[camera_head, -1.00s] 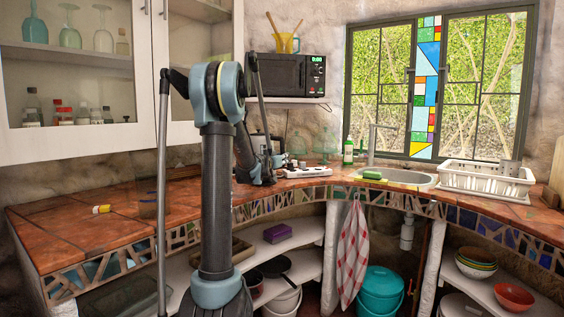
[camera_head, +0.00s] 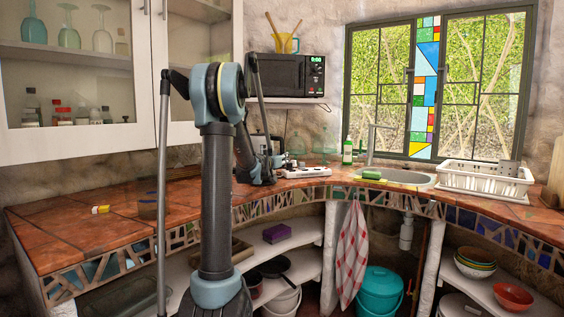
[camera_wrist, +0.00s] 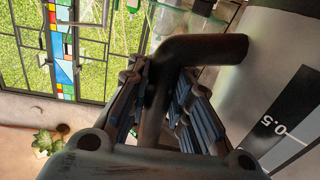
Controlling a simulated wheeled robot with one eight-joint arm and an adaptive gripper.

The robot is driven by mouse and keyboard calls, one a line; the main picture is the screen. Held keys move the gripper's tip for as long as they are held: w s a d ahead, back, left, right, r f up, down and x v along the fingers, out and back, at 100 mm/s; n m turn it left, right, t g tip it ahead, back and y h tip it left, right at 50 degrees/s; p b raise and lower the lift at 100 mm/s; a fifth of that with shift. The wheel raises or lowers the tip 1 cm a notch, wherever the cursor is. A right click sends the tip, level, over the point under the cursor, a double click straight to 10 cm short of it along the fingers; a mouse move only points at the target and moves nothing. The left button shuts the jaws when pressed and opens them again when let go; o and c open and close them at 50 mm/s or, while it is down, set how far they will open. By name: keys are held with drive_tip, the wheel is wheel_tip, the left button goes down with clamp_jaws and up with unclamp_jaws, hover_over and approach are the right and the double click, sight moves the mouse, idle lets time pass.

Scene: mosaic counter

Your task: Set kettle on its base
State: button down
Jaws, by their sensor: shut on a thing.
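The kettle (camera_wrist: 255,85) fills the right side of the wrist view, with a grey body and a dark level window marked 0.5. Its black handle (camera_wrist: 215,50) runs between my fingers. My gripper (camera_wrist: 160,95) is shut on this handle. In the head view, my gripper (camera_head: 264,168) is at the back of the counter, partly behind my own arm. Part of the kettle (camera_head: 262,143) shows just behind it. I cannot tell the kettle's base apart in either view, nor whether the kettle touches anything below.
A white power strip (camera_head: 305,172) lies on the tiled counter (camera_head: 90,235) right of the gripper. Clear glassware (camera_head: 312,147) stands behind it. A green bottle (camera_head: 348,152), the sink (camera_head: 400,178) and a dish rack (camera_head: 485,182) are farther right. A microwave (camera_head: 285,75) is above.

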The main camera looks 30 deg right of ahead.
drive_tip(key=shift+f, duration=0.35)
idle(0.5)
drive_tip(key=c, duration=1.7)
unclamp_jaws()
drive_tip(key=v, duration=1.1)
